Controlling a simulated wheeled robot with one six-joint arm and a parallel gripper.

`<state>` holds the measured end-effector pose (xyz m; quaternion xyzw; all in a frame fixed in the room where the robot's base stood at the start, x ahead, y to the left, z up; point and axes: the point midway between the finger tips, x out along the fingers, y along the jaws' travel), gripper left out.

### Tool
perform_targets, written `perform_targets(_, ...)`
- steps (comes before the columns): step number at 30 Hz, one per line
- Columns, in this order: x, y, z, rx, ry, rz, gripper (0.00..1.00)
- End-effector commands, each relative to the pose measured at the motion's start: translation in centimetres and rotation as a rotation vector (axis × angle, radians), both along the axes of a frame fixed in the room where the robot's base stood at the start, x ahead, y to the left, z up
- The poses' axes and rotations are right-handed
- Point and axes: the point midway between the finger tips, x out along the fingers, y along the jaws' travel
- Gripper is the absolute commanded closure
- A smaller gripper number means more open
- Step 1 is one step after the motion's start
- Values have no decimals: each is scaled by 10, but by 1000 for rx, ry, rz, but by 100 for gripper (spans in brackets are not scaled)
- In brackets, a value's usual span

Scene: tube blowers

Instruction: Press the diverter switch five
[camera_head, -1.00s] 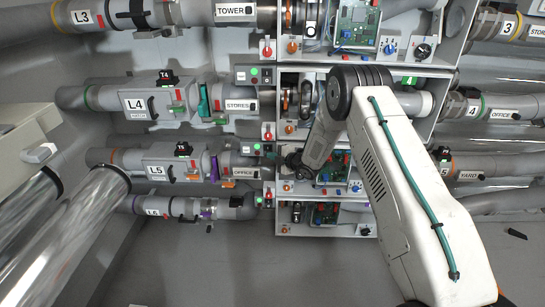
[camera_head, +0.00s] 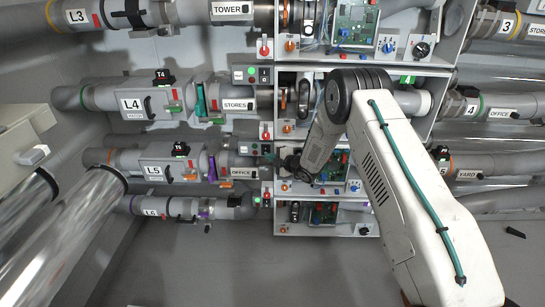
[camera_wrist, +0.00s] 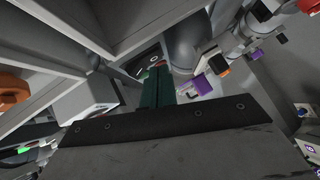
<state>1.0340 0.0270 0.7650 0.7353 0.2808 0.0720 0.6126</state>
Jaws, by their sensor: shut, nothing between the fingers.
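The row-five switch box (camera_head: 253,149) is a small dark box at the right end of the L5 line, above the OFFICE label, in the head view. My gripper (camera_head: 281,159) is at its right side, small and partly lost against the dark cabinet, so contact cannot be told there. In the wrist view my gripper (camera_wrist: 158,88) shows as two dark green fingers shut together with nothing between them. Their tips point at a dark panel with a small red mark (camera_wrist: 151,60), very close in front. The fingers hide part of that panel.
The row-four switch box (camera_head: 251,73) with a green light sits above, and the L6 box (camera_head: 262,201) below. Cabinet shelves (camera_wrist: 100,25) stand close on the left in the wrist view. An orange knob (camera_wrist: 12,90) and a purple clamp (camera_wrist: 202,84) flank the fingers.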

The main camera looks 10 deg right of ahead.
Motion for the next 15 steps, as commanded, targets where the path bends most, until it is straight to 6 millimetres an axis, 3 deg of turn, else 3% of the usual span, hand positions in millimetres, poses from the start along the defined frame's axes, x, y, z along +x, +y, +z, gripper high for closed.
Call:
perform_targets(4, -21, 12, 0, 0, 2, 4, 100)
perform_targets(15, -90, -32, -1, 0, 3, -2, 100)
